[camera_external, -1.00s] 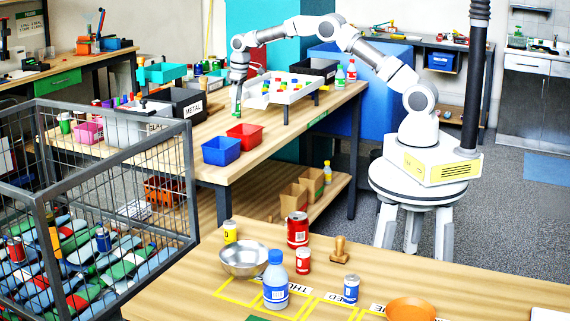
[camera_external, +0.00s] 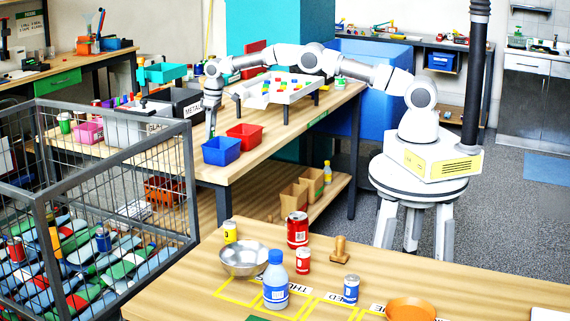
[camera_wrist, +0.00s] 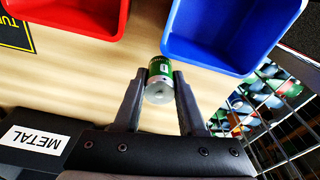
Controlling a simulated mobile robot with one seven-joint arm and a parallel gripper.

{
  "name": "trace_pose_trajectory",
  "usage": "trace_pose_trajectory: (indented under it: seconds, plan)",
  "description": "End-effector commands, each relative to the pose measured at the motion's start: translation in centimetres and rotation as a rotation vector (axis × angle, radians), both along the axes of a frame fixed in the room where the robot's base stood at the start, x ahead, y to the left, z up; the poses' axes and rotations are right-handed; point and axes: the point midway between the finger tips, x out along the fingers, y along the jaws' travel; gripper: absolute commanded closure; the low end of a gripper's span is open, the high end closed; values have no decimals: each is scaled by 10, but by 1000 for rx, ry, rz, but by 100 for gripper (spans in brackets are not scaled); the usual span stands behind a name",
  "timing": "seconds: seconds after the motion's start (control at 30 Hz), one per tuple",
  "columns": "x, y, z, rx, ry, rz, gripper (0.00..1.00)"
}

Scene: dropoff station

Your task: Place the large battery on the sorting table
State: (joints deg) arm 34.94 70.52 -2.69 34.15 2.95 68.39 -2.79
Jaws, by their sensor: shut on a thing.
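The large battery (camera_wrist: 159,82) is green with a grey metal end, and shows in the wrist view between my two fingers. My gripper (camera_wrist: 158,75) is shut on it. In the external view my gripper (camera_external: 210,134) points down just behind the blue bin (camera_external: 221,151), and the battery cannot be made out there. The sorting table (camera_external: 172,162) is the long wooden one beneath my gripper. I cannot tell whether the battery touches its top.
The red bin (camera_external: 249,134) stands right of the blue bin. Behind are a black bin labelled METAL (camera_external: 190,107) and a white sorting tray (camera_external: 272,92). A wire cage (camera_external: 115,108) stands at the left. The table's front left corner is bare.

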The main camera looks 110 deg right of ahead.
Motion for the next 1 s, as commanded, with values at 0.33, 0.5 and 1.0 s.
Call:
trace_pose_trajectory:
  seconds: [0.33, 0.5, 1.0]
  plan:
    - [0, 0, -37, 0, 0, 0, 100]
    - [0, 0, -37, 0, 0, 0, 100]
    - [-1, 0, -40, 1, 1, 0, 30]
